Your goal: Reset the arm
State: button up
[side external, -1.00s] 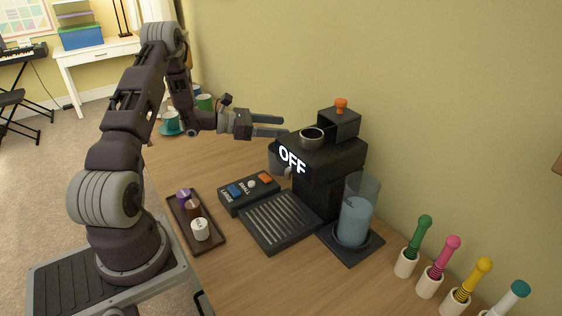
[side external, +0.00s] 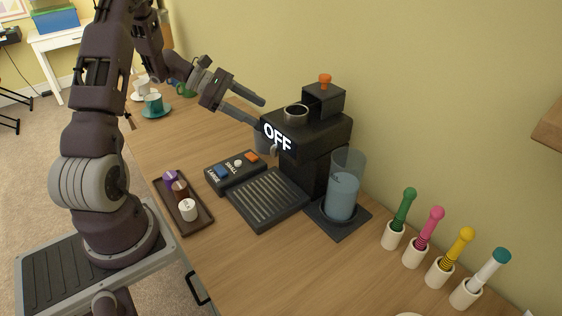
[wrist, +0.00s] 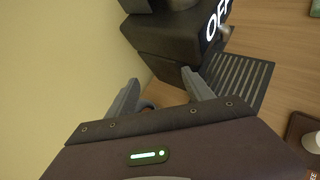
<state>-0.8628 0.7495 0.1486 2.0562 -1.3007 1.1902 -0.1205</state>
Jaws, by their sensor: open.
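My gripper (side external: 251,110) is open and empty in the side external view. Its fingers reach right, toward the upper left side of the black coffee machine (side external: 322,130), whose display reads OFF. In that picture the fingertips overlap the machine's left edge; I cannot tell whether they touch. In the wrist view my gripper (wrist: 166,88) shows two spread fingers with nothing between them. The coffee machine (wrist: 165,35) is ahead of them there, with its slatted drip tray (wrist: 238,78) to the right.
A button box (side external: 235,172) and a dark tray with several capsules (side external: 196,222) lie left of the machine. A water tank (side external: 342,198) stands at its right. Several colored-handled tools in white holders (side external: 393,236) line the right. Cups (side external: 154,104) stand behind.

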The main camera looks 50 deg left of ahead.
jog(key=d+r+m+g+y, duration=0.1)
jog(key=d+r+m, duration=0.1)
jog(key=s+d+r+m+g+y, duration=0.1)
jog(key=d+r+m+g, duration=0.1)
jog(key=d+m, duration=0.1)
jog(key=s+d+r+m+g+y, duration=0.1)
jog(key=d+r+m, duration=0.1)
jog(key=m, duration=0.1)
jog(key=shift+s+d+r+g, duration=0.25)
jog(key=shift+r+g, duration=0.05)
jog(key=shift+r, duration=0.05)
jog(key=s+d+r+m+y, duration=0.1)
jog(key=s+d+r+m, duration=0.3)
jog(key=s+d+m, duration=0.25)
jog(key=s+d+r+m+y, duration=0.1)
jog(key=s+d+r+m, duration=0.35)
jog(key=s+d, duration=0.3)
jog(key=s+d+f+m+t+y, duration=0.1)
jog(key=s+m+y, duration=0.1)
jog(key=s+m, duration=0.4)
jog(key=shift+s+d+f+y, duration=0.15)
jog(key=shift+s+d+y, duration=0.2)
jog(key=shift+s, duration=0.45)
